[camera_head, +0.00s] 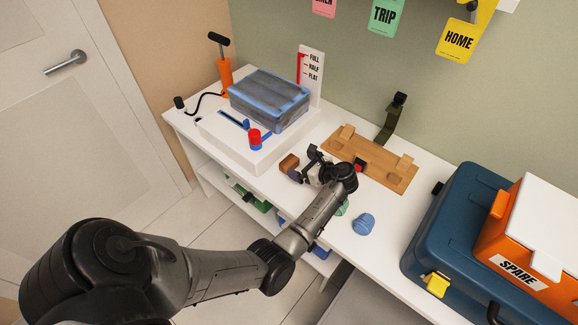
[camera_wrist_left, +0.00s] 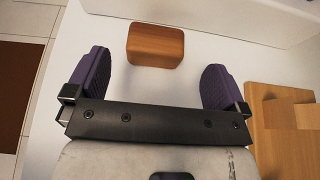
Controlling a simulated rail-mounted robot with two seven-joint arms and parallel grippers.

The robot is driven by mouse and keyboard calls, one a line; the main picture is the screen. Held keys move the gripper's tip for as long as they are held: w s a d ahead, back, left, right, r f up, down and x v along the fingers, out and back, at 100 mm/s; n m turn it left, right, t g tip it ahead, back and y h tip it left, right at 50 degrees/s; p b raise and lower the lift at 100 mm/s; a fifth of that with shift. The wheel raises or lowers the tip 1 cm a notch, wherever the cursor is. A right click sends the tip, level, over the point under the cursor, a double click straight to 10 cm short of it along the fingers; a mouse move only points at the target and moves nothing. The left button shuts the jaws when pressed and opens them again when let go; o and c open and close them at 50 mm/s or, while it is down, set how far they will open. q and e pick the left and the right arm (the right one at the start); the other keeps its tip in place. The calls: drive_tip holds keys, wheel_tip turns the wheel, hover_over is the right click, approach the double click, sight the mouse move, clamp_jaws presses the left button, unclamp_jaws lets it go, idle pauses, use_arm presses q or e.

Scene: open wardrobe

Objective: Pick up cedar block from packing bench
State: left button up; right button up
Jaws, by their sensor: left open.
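The cedar block (camera_head: 289,163) is a small reddish-brown block with rounded edges on the white packing bench (camera_head: 385,222), near its front edge. It also shows in the left wrist view (camera_wrist_left: 155,45), at the top middle. My left gripper (camera_head: 304,165) is open, with its purple-padded fingers (camera_wrist_left: 157,70) spread wide. The block lies just ahead of the fingertips, lined up with the gap between them. Clear space shows on both sides of the block, and nothing is held. My right gripper is not in view.
A white platform with a blue-grey packed bag (camera_head: 268,97) stands behind the block. A wooden fixture (camera_head: 370,160) sits right of the gripper. A blue-grey lump (camera_head: 363,224) lies nearer the front. A blue case (camera_head: 450,225) and orange SPARE box (camera_head: 519,235) fill the right end.

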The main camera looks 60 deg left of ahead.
sight(289, 161)
use_arm(q)
drive_tip(key=shift+s+a+f, duration=0.15)
drive_tip(key=shift+a+f, duration=0.05)
drive_tip(key=shift+a, duration=0.25)
drive_tip(key=shift+s+b+x, duration=0.2)
drive_tip(key=shift+b+x, duration=1)
drive_tip(key=shift+x, duration=1.1)
drive_tip(key=shift+s+a, duration=0.1)
drive_tip(key=shift+a, duration=0.25)
drive_tip(key=shift+d, duration=0.1)
drive_tip(key=shift+c, duration=0.3)
drive_tip(key=shift+c, duration=0.7)
drive_tip(key=c, duration=0.7)
drive_tip(key=shift+c, duration=0.2)
